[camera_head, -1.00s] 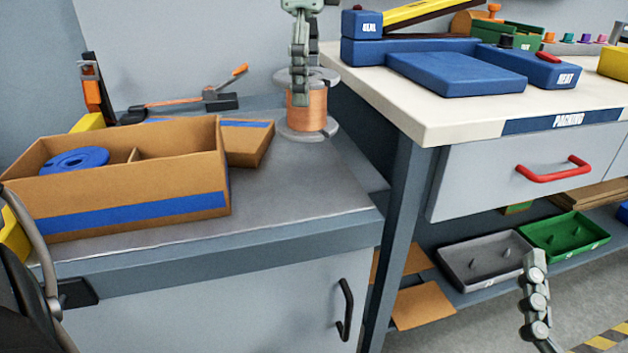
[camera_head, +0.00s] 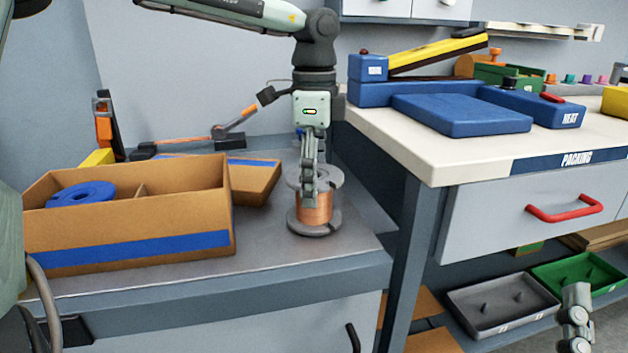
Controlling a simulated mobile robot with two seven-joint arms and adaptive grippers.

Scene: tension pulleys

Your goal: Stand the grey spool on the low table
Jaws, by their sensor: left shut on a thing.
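The grey spool (camera_head: 314,222) has grey flanges and a copper-coloured winding. It is upright at the right part of the low grey table (camera_head: 280,259), to the right of the cardboard box. Its lower flange appears to be at the tabletop; I cannot tell for sure whether it bears on it. My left gripper (camera_head: 309,190) points down from above and is shut on the spool, its fingers covering part of the upper flange and winding. My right gripper (camera_head: 575,318) is at the lower right edge, partly cut off, away from the spool; its jaw state is unclear.
An open cardboard box (camera_head: 130,251) with a blue spool (camera_head: 80,194) stands on the low table's left. A strapping tool (camera_head: 215,137) lies behind. The higher packing bench (camera_head: 432,157) is close on the right. Grey (camera_head: 502,304) and green (camera_head: 578,272) trays sit on its shelf.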

